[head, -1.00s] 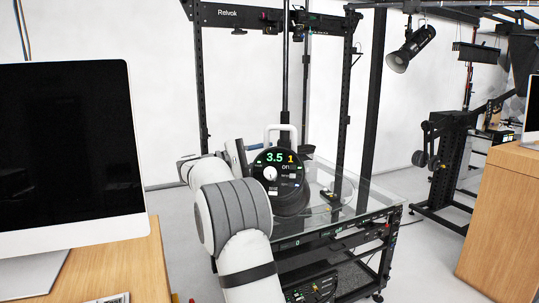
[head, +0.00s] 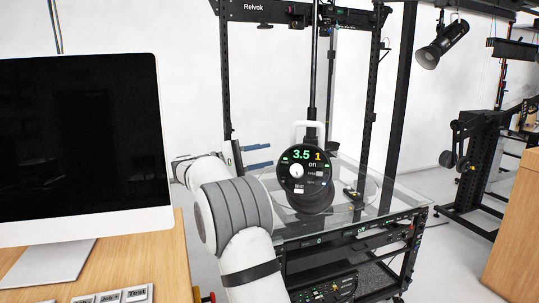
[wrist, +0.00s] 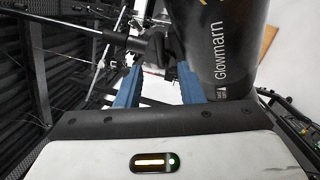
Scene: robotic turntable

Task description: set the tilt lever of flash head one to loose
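A flash head (head: 303,172) with a round control panel reading 3.5 and 1 and a white handle on top is mounted over the glass-topped cart in the head view. In the wrist view its black body (wrist: 232,50), lettered Glowmarn, stands at upper right. My gripper (head: 271,155) is left of the flash head, its two blue fingers apart and pointing right. In the wrist view my gripper (wrist: 157,75) shows open, with a dark bracket (wrist: 160,45) beyond and between the fingertips. The tilt lever cannot be made out clearly, and I cannot tell its setting.
The glass-topped cart (head: 400,203) stands below the flash head. A black upright frame (head: 226,75) rises behind it. A desk (head: 150,255) with a monitor (head: 80,140) is at left, and a wooden cabinet (head: 515,235) at right. Some floor between cart and cabinet is clear.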

